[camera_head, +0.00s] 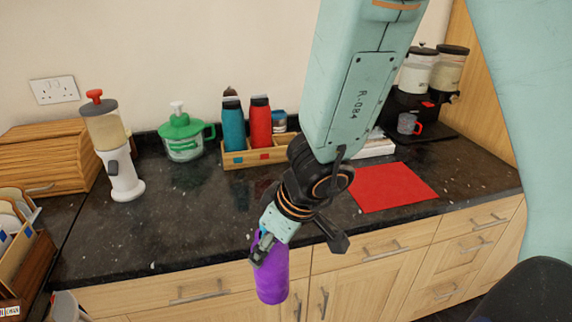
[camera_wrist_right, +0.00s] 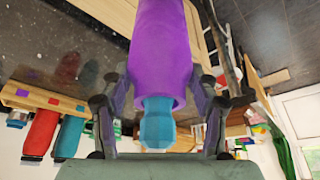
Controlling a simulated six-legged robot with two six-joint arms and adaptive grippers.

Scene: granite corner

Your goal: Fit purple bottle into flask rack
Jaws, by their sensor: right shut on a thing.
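My right gripper (camera_head: 262,248) is shut on the purple bottle (camera_head: 272,275) near its cap end. The bottle hangs almost upright in front of the counter's front edge. In the right wrist view the purple bottle (camera_wrist_right: 160,45) sits between the fingers (camera_wrist_right: 160,105), its blue cap toward the palm. The wooden flask rack (camera_head: 234,164) stands at the back of the counter, holding a teal flask (camera_head: 233,124) and a red flask (camera_head: 261,122). In the right wrist view the rack (camera_wrist_right: 38,101) shows purple, red and blue squares. My arm hides its right end in the head view.
A green-lidded jug (camera_head: 183,138) and a white dispenser (camera_head: 120,160) stand left of the rack. A red mat (camera_head: 392,187) and a black coffee machine (camera_head: 420,112) are at the right. The dark counter (camera_head: 195,215) is clear in front of the rack.

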